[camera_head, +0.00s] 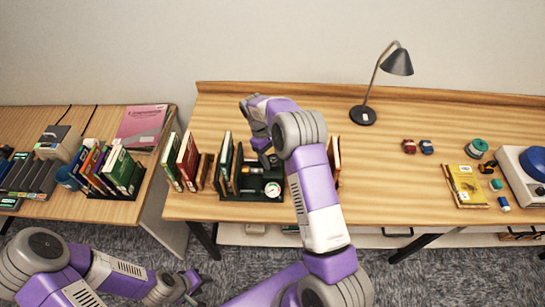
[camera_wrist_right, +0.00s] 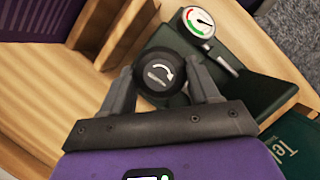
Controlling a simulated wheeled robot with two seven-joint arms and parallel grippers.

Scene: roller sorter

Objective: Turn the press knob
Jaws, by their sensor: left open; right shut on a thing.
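The press knob (camera_wrist_right: 158,72) is round and black with a white curved arrow on its face. In the right wrist view it sits between the two fingers of my right gripper (camera_wrist_right: 160,84), which is shut on it. The knob is on a dark green press (camera_wrist_right: 248,88) that has a round gauge (camera_wrist_right: 199,22). In the head view the press (camera_head: 262,193) stands on the desk among books, and my right arm hides part of it. My left gripper (camera_head: 190,288) is open and empty, low at the left, over the floor.
Books (camera_head: 187,160) stand left of the press, and a few more (camera_head: 334,158) stand to its right. A desk lamp (camera_head: 363,114) is at the back. Small red and blue items and a yellow book (camera_head: 466,186) lie to the right. The desk middle is clear.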

